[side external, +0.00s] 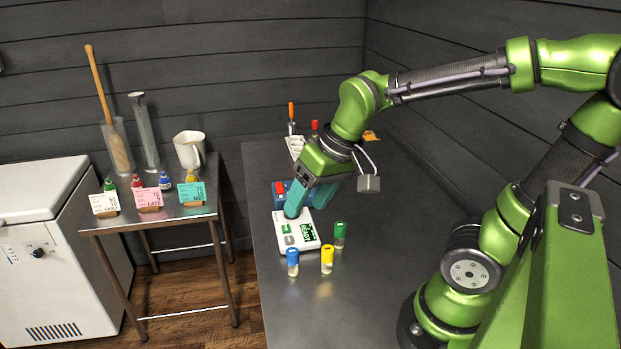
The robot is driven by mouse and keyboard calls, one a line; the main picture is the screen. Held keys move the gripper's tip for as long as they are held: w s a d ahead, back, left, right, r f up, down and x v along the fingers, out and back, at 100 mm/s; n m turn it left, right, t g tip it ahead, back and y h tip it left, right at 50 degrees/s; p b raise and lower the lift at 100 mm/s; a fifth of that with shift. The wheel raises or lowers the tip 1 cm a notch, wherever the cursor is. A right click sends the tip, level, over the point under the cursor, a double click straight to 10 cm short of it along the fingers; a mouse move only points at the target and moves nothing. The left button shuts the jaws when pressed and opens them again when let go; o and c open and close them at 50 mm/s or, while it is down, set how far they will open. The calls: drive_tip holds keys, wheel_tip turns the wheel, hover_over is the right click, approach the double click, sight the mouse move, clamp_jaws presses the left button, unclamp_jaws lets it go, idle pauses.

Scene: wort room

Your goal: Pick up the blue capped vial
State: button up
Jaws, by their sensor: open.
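The blue capped vial (292,262) stands upright near the front left of the dark table, with a clear body and pale contents low in it. A yellow capped vial (327,260) stands just to its right, and a green capped vial (340,234) stands behind that one. My gripper (292,212) points down over the back of a white device with a green display (296,233), behind the blue capped vial and apart from it. It is open; its fingertips are small here, and whether anything lies between them is hard to see.
A blue box with a red part (280,189) sits beside my gripper. A white rack (296,147) and an orange-handled tool (291,117) stand farther back. A steel side table (168,212) at left holds cards, capped vials and a jug (188,150).

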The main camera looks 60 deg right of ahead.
sight(293, 263)
drive_tip(key=w+d+f+n+g+h, duration=0.1)
drive_tip(key=w+d+f+g+h, duration=0.1)
drive_tip(key=w+f+g, duration=0.3)
drive_tip(key=shift+t, duration=0.4)
drive_tip(key=f, duration=1.5)
drive_tip(key=shift+w+f, duration=0.3)
drive_tip(key=shift+f, duration=0.1)
drive_tip(key=shift+c, duration=0.4)
clamp_jaws()
drive_tip(key=shift+r, duration=0.1)
wheel_tip(293, 263, up, 10)
